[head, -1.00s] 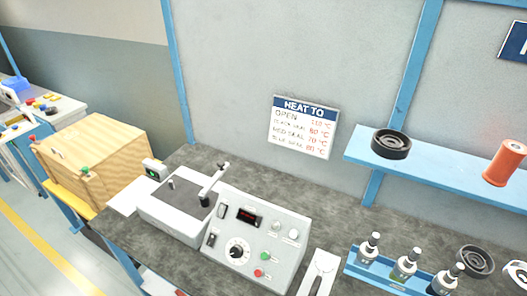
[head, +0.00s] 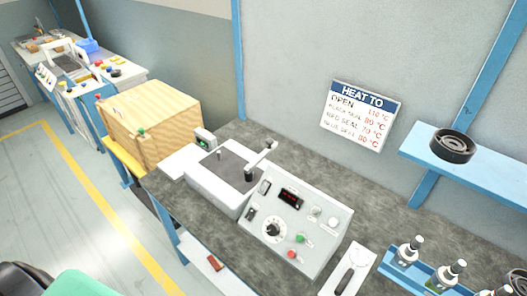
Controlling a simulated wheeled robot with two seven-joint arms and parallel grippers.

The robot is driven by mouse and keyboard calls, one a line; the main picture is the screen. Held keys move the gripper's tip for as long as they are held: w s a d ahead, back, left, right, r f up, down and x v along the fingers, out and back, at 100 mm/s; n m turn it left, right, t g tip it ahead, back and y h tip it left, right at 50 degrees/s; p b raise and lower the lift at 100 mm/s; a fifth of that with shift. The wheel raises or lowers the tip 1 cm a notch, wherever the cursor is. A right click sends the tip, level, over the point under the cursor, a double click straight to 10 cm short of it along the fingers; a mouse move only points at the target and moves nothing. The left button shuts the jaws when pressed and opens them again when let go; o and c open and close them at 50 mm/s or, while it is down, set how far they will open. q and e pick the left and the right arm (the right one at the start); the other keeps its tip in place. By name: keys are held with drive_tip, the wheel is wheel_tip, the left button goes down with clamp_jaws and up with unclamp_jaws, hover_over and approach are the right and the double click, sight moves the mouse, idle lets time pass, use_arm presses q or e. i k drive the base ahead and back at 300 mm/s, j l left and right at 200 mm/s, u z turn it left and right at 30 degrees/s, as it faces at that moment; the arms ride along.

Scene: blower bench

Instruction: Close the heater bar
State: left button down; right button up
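The blower machine (head: 210,195) stands on the bench in the head view, a white box with a dark grey top plate. The heater bar appears to be the light grey arm (head: 262,157) on a dark post at the right of that plate. It looks raised, tilting up to the right, but its exact angle is hard to tell. The control panel (head: 294,228) beside it has a red display, a round dial (head: 274,230), a green button and a red button. Neither of my grippers is in view.
A wooden crate (head: 150,120) stands left of the machine. A temperature sign (head: 361,115) hangs on the wall. A blue shelf (head: 470,170) holds a black ring (head: 452,146). Several bottles stand in a blue rack at the lower right. Open floor with a yellow line lies left.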

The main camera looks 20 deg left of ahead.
sight(272, 144)
drive_tip(key=j+z, duration=0.3)
drive_tip(key=j, duration=1.4)
drive_tip(key=k, duration=0.05)
